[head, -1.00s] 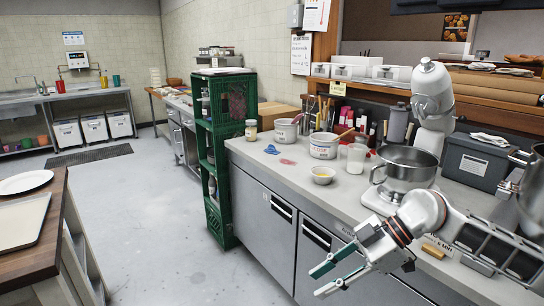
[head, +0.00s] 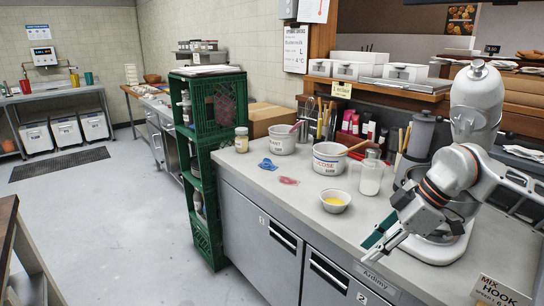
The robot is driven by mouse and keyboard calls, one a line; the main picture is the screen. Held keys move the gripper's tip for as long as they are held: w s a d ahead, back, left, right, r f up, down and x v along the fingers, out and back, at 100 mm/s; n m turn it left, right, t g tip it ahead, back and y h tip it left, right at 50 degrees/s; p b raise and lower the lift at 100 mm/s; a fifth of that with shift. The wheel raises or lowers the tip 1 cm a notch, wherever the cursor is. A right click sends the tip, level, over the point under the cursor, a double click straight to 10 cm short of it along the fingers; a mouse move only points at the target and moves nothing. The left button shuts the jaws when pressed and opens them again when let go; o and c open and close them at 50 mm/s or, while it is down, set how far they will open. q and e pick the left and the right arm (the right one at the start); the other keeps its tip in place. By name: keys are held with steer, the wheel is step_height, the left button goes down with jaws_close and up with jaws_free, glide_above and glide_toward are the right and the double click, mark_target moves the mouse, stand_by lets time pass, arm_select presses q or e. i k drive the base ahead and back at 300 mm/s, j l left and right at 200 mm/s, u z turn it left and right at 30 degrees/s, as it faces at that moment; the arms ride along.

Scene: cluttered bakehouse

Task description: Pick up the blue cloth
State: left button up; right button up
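The blue cloth (head: 268,164) lies small and crumpled on the grey counter (head: 235,172), left of a small reddish cloth or patch (head: 288,181). Nothing covers it. My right gripper (head: 372,248) hangs over the counter's front edge at the right, in front of the stand mixer. It is well to the right of and nearer than the blue cloth, not touching it. Its fingers look apart, with a green inner pad showing and nothing between them. My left gripper is not in view.
A bowl with yellow contents (head: 335,202), a white crock (head: 328,160), a glass jar (head: 370,176) and a lidded jar (head: 241,140) stand around the cloths. The mixer (head: 476,100) is at right.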

mark_target(267, 163)
steer(key=i+j+z, duration=0.1)
steer(key=i+j, duration=0.25)
steer(key=i, duration=0.15)
steer(key=i+j+z, duration=0.15)
steer(key=i+j, duration=0.2)
steer(key=i, duration=0.2)
steer(key=i+j, duration=0.3)
steer(key=i+j+z, duration=0.1)
steer(key=i+j, duration=0.15)
steer(key=j, duration=0.2)
steer(key=i+j+z, duration=0.1)
steer(key=i+j, duration=0.45)
steer(key=j, duration=0.3)
